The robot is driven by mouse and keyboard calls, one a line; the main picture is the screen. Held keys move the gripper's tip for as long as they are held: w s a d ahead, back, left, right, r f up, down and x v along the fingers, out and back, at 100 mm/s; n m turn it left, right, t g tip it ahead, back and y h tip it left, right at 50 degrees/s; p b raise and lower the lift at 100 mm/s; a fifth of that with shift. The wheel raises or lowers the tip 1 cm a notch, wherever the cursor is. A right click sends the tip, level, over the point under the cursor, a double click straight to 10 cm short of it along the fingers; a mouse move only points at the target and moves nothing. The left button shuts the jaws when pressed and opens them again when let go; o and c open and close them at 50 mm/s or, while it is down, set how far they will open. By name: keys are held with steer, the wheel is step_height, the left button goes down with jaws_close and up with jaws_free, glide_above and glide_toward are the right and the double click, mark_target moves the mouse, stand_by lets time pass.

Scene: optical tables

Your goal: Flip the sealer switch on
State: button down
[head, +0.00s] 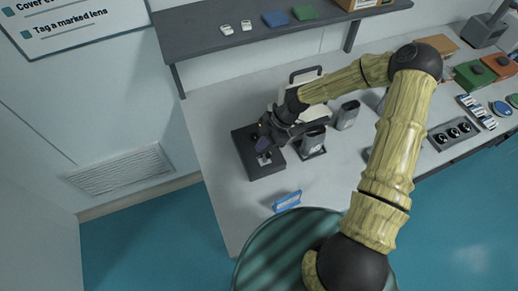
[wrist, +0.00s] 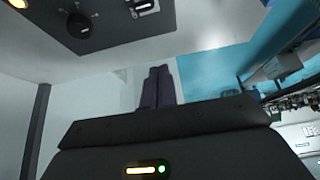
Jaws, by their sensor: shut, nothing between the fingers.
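The sealer appears to be the dark box (head: 256,168) at the left end of the bench. A small pale switch (head: 264,159) shows on its top. In the wrist view, a dark panel (wrist: 105,38), seemingly the same box, carries a round black knob (wrist: 77,25) and a pale switch (wrist: 143,7) cut by the top edge. I cannot tell which way the switch is set. My gripper (head: 262,143) is over the box, close to the switch; contact cannot be told. Its dark purple fingers are together and empty, also seen in the wrist view (wrist: 158,72).
A dark shelf (head: 225,45) runs above the back. Black knobs (head: 452,133) and coloured boxes are farther right. Bare bench (head: 225,205) lies in front.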

steer(key=w+d+r+b, duration=0.2)
steer(key=d+r, duration=0.3)
steer(key=shift+w, duration=0.15)
stand_by(0.4)
steer(key=s+d+r+m+t+h+b, duration=0.2)
steer(key=s+d+r+m+h, duration=0.1)
steer(key=m, duration=0.8)
steer(key=s+d+r+m+t+h+b, duration=0.2)
steer(key=s+d+r+m, duration=0.4)
steer(key=s+m, duration=0.4)
steer(key=shift+d+m+t+h, duration=0.4)
steer(key=shift+d+m+t, duration=0.2)
steer(key=shift+d+m, duration=0.25)
steer(key=shift+s, duration=0.1)
